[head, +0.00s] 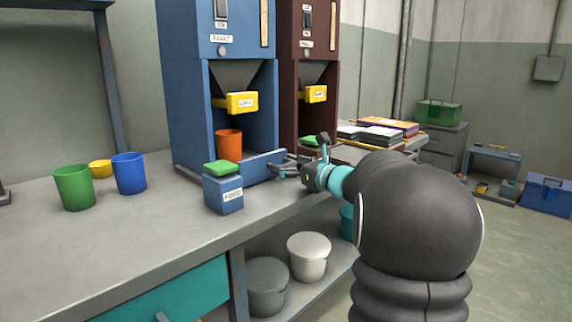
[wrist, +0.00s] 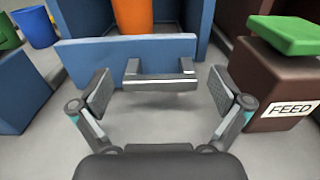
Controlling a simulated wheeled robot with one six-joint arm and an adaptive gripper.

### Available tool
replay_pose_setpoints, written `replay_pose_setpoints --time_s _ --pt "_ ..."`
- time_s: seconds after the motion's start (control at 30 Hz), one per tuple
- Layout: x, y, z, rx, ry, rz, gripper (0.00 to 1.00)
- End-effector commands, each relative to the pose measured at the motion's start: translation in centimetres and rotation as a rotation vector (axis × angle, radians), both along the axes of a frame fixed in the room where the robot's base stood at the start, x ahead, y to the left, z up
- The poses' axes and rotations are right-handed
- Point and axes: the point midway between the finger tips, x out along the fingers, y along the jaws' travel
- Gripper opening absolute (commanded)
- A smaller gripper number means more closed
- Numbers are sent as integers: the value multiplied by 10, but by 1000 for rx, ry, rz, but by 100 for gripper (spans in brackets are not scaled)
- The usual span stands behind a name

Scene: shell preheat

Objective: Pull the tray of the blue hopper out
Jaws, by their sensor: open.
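The blue hopper (head: 185,100) stands on the workbench at the left in the head view. Its low blue tray (head: 262,165) is at the base, under a yellow part (head: 242,102). An orange cup (head: 229,145) stands behind the tray front. In the wrist view, the tray front (wrist: 85,58) carries a grey bar handle (wrist: 160,85). My gripper (head: 283,169) is open in front of the tray. In the wrist view its fingers (wrist: 163,88) are spread to either side of the handle, with visible gaps at both ends. Their height relative to the bar is hard to tell.
A blue box (head: 224,194) with a green lid stands close left of my gripper. A brown box (wrist: 278,85) labelled FEED stands close right. The brown hopper (head: 290,75) is beside the blue one. Green (head: 74,187) and blue (head: 129,173) cups stand farther left.

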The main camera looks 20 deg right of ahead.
Motion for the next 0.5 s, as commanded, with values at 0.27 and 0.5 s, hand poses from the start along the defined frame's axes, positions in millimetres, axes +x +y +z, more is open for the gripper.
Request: replay_pose_setpoints --time_s 0.27,0.5 --pt "8 3 0 0 1 -1 100" --pt "8 3 0 0 1 0 78"
